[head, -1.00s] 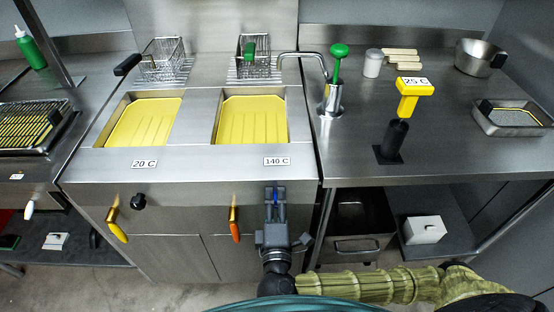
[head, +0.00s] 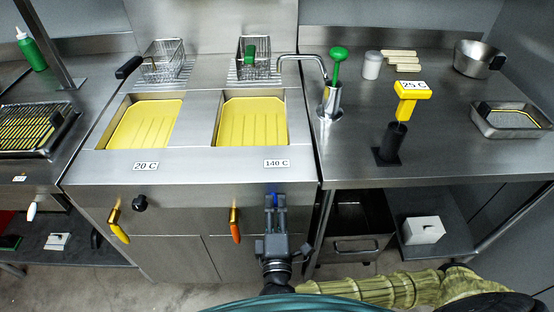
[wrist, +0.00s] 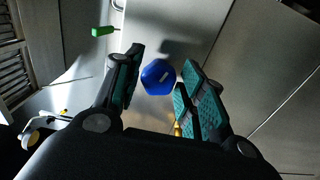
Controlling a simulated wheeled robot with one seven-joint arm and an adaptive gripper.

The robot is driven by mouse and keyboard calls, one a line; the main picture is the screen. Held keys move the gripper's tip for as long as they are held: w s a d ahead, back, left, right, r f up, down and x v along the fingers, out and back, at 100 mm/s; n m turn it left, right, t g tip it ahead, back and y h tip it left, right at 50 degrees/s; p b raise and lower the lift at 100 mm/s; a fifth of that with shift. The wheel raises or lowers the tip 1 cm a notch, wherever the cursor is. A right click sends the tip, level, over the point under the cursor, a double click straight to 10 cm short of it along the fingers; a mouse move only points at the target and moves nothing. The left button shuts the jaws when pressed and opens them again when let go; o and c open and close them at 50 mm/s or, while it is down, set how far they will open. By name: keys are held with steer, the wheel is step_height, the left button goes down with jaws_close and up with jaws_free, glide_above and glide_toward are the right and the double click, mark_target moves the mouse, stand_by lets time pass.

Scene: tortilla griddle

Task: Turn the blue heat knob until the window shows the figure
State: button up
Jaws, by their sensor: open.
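The blue heat knob (wrist: 158,77) is on the front panel of the right fryer vat. In the wrist view it lies just beyond and between my fingertips, apart from both pads. My gripper (wrist: 160,85) is open. In the head view my gripper (head: 275,203) is in front of the panel and hides most of the knob; only a bit of blue (head: 274,194) shows. The window (head: 277,163) above it on the counter edge reads 140 C.
A black knob (head: 139,203) sits on the left vat's panel. Drain levers with a yellow handle (head: 119,233) and an orange handle (head: 235,232) hang from the panel, the orange one left of my gripper. Two vats of yellow oil (head: 252,122) lie above.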

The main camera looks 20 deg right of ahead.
steer(key=shift+p+v, duration=0.75)
steer(key=shift+v, duration=1.2)
steer(key=o, duration=0.3)
steer(key=shift+o, duration=0.2)
steer(key=p+v, duration=0.1)
steer(key=v, duration=0.5)
